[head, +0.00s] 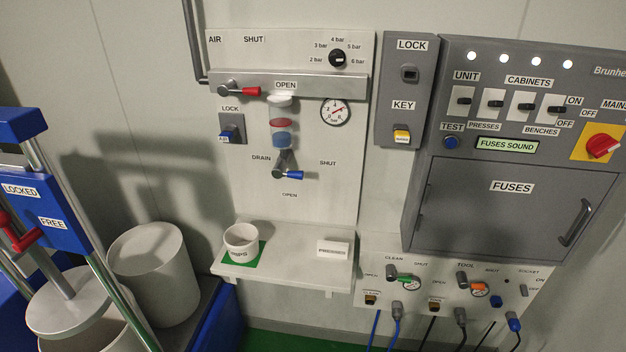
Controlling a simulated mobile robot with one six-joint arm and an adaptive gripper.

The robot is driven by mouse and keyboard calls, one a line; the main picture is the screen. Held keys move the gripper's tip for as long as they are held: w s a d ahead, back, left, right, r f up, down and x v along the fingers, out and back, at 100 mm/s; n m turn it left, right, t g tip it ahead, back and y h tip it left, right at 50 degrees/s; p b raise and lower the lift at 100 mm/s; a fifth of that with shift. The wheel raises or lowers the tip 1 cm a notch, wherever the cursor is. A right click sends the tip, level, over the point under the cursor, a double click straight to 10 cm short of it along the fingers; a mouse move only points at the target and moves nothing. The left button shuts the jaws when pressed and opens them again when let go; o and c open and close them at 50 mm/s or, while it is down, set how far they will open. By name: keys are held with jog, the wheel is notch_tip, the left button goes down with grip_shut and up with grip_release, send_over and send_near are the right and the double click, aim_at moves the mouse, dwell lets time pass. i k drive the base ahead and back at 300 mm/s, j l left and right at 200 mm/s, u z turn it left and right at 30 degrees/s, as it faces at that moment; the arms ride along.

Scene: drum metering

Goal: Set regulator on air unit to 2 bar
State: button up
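The air unit is a pale wall panel (345,180) left of centre in the head view. Its regulator is a small black round knob (337,58) at the panel's upper right. Labels from 2 bar at lower left, over 4 bar at the top, to 6 bar at lower right surround it. The knob's pointer is too small to read surely. A round pressure gauge (335,111) sits below, its red needle slanting to the upper right; its figures are unreadable. A red-handled air valve (250,90) points right, towards the OPEN label. My gripper is not in view.
A blue-handled drain valve (288,174) sits lower on the panel. A shelf (290,270) below juts out, with a white cup (241,240) on it. A grey fuse cabinet (500,205) stands right; a blue-framed drum press (45,210) stands left.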

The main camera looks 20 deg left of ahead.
aim_at(336, 57)
jog(key=u, duration=1.1)
